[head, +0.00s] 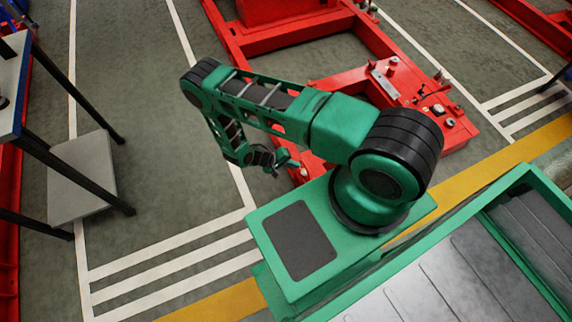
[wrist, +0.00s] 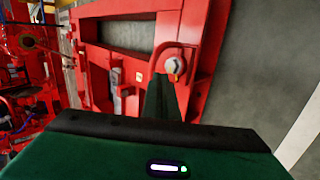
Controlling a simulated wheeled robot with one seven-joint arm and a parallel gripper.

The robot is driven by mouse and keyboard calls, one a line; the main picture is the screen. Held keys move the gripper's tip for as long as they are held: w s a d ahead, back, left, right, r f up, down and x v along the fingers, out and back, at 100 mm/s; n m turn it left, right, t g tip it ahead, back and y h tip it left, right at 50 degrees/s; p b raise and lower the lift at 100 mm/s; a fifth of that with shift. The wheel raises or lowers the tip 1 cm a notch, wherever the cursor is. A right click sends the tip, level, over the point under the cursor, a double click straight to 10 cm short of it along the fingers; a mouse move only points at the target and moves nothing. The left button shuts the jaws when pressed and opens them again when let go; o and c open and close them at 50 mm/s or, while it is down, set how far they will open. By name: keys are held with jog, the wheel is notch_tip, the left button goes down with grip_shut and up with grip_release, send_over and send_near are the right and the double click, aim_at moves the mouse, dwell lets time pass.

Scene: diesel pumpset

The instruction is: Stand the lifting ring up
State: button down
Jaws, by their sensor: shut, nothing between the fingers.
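A red rounded loop (wrist: 178,44), which looks like the lifting ring, shows in the wrist view around a pale bolt head (wrist: 173,66) on the red frame. I cannot tell its exact tilt. My gripper (wrist: 163,78) is shut and empty, its dark fingers pointing towards the loop and overlapping its lower left side in the picture. I cannot tell whether they touch it. In the head view my gripper (head: 288,161) hangs beside the left edge of the red frame (head: 222,30). The ring is not clear in that view.
My green arm covers part of the frame in the head view. Fittings (head: 391,62) stand on the frame's right end. A table (head: 12,80) with dark legs and a grey box (head: 82,178) are at left. The grey floor (head: 150,110) between is clear.

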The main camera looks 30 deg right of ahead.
aim_at(305, 164)
jog(key=shift+s+d+f, duration=0.15)
jog(key=shift+d+f, duration=0.15)
jog(key=shift+d, duration=0.5)
jog(key=shift+s+d, duration=0.15)
jog(key=shift+d, duration=0.7)
